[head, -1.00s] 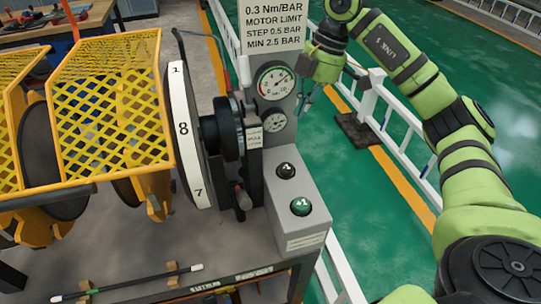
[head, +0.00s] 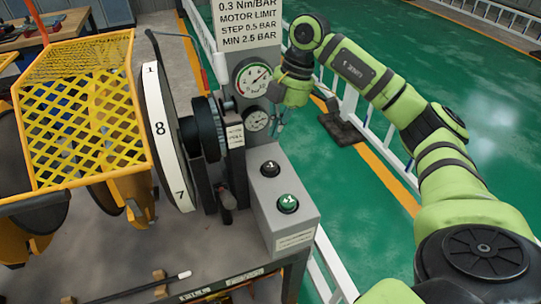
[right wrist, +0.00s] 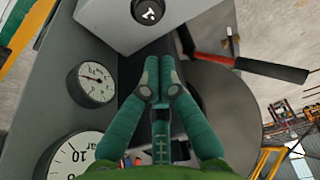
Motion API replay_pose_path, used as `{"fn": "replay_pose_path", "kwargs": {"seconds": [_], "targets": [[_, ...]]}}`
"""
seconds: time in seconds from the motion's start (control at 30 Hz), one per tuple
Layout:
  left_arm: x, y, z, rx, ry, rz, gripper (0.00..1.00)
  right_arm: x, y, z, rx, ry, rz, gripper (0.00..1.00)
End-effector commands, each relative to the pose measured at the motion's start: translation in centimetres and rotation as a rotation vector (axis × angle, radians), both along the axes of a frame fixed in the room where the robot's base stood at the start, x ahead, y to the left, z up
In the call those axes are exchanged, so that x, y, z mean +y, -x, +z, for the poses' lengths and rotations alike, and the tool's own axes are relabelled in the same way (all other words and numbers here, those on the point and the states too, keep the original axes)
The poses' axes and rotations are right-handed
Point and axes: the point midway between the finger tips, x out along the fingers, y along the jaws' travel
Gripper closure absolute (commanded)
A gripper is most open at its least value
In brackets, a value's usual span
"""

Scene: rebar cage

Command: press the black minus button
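The black minus button (head: 270,168) sits on top of a grey control box (head: 268,226), behind the green plus button (head: 288,203). My right gripper (head: 277,129) hangs in front of the gauge panel, above and behind the black button and apart from it. In the right wrist view the black button (right wrist: 148,10) shows at the top edge, partly cut off, beyond the fingertips. The two green fingers (right wrist: 160,68) come together at their tips with nothing between them. My left gripper is not in view.
The grey panel carries a large gauge (head: 254,79), a small gauge (head: 257,120) and a text sign (head: 248,22). A numbered white wheel (head: 165,125) and a yellow mesh guard (head: 85,120) stand left. A white railing (head: 347,108) runs behind.

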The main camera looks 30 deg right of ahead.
Motion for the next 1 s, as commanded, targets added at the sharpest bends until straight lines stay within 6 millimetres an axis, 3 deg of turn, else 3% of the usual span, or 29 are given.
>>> {"fn": "replay_pose_path", "kwargs": {"seconds": [0.2,0.43,1.0], "targets": [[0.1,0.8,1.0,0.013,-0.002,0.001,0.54,1.4,-0.2,-4.5,0.006,0.0,0.002,1.0],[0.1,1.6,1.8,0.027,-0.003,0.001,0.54,1.5,-0.3,-7.9,0.003,-0.001,0.0,1.0],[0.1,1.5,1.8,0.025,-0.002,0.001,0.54,1.5,-0.3,-9.6,0.0,0.0,0.001,1.0]]}}
